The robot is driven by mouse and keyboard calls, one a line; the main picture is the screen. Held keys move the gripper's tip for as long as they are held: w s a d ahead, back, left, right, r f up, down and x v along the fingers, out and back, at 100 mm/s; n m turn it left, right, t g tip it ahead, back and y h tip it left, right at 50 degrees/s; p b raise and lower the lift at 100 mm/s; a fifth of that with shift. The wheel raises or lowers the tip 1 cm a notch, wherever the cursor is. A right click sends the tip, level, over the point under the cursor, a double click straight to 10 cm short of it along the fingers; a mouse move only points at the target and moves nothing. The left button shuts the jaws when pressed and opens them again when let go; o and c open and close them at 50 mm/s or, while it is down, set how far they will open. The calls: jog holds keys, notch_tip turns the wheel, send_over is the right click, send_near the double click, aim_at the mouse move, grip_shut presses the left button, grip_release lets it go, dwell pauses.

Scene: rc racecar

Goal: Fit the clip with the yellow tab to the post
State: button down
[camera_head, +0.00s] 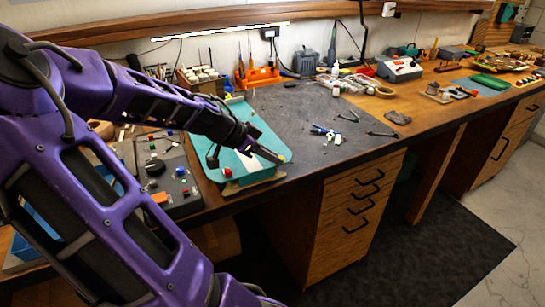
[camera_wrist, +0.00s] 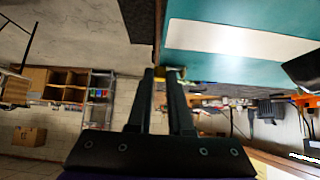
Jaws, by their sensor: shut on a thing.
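The teal car body shell (camera_head: 262,130) with a white stripe lies near the front edge of the bench in the head view. It fills the upper right of the wrist view (camera_wrist: 225,68). My gripper (camera_head: 280,158) is at the shell's right front corner. In the wrist view its two fingers (camera_wrist: 164,74) are close together, with the clip's yellow tab (camera_wrist: 171,70) at their tips. The yellow tab also shows in the head view (camera_head: 286,156). The clip's wire and the post cannot be made out. I cannot tell whether the clip touches the post.
A small red piece (camera_head: 228,172) sits at the shell's front left. A dark controller panel (camera_head: 168,170) with knobs is to the left. Pliers (camera_head: 382,134) and small tools lie on the grey mat (camera_head: 310,108) to the right. An orange tool holder (camera_head: 258,77) stands behind.

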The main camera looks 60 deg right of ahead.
jog(key=shift+w+d, duration=0.3)
jog(key=shift+w, duration=0.25)
jog(key=c, duration=0.8)
grip_release()
jog(key=shift+o, duration=0.2)
jog(key=p+v, duration=0.3)
jog(key=v, duration=1.4)
jog(key=shift+r, duration=0.2)
jog(key=shift+a, duration=0.1)
